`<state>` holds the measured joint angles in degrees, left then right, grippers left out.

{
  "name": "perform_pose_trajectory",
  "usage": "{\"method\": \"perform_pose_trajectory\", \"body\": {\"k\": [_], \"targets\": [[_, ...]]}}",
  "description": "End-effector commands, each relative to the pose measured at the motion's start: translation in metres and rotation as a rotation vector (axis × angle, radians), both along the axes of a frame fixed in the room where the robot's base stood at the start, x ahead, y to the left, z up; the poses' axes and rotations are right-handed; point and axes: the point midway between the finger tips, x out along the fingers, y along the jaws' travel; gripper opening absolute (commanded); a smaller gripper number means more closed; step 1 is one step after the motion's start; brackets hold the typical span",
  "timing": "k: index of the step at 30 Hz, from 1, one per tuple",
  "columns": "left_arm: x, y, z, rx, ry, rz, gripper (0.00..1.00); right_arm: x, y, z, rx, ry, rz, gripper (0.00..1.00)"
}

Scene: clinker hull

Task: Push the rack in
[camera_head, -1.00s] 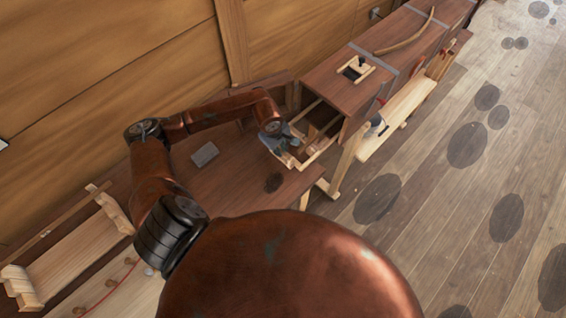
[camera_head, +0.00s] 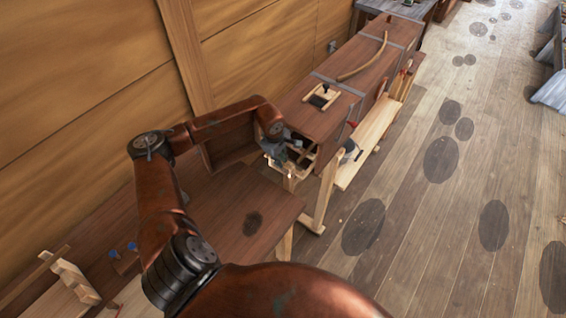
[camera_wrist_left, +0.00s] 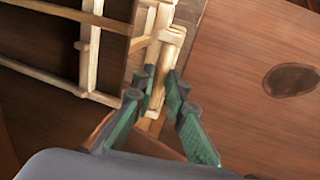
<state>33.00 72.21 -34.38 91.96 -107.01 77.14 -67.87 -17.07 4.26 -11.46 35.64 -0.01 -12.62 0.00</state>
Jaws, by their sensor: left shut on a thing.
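The rack is a light wooden frame (camera_head: 287,172) at the open near end of a long brown box (camera_head: 346,88). Its end sticks out of the mouth, and the rest is hidden inside. In the wrist view the rack's slats and rails (camera_wrist_left: 88,50) fill the upper left. My left gripper (camera_head: 284,153) is at the rack's outer end. In the wrist view its green-padded fingers (camera_wrist_left: 162,82) are shut on a wooden piece of the rack. My right gripper is not in view.
A brown panel (camera_head: 230,142), seemingly the box's open door, stands left of the mouth. A brown bench (camera_head: 230,205) lies in front, below my arm. A pale trestle bench (camera_head: 365,140) stands along the box's right side.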

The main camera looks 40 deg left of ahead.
Motion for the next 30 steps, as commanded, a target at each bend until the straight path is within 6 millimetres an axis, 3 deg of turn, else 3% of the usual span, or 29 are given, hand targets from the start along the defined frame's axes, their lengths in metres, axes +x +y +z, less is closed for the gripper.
{"method": "perform_pose_trajectory", "body": {"k": [3, 4, 12, 23, 30], "targets": [[0.001, 0.002, 0.001, 0.004, -0.001, 0.003, 0.0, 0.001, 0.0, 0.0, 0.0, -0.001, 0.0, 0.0], [0.001, 0.002, 0.001, 0.004, -0.001, 0.003, 0.13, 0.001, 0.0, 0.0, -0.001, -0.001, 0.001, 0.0], [0.001, 0.0, 0.0, 0.003, -0.001, 0.0, 0.3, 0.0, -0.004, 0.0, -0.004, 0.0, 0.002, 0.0], [0.0, 0.0, 0.008, 0.002, -0.001, -0.002, 0.3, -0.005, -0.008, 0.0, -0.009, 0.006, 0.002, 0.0], [-0.008, 0.001, 0.051, 0.006, -0.003, -0.002, 0.3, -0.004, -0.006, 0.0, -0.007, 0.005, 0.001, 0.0]]}}
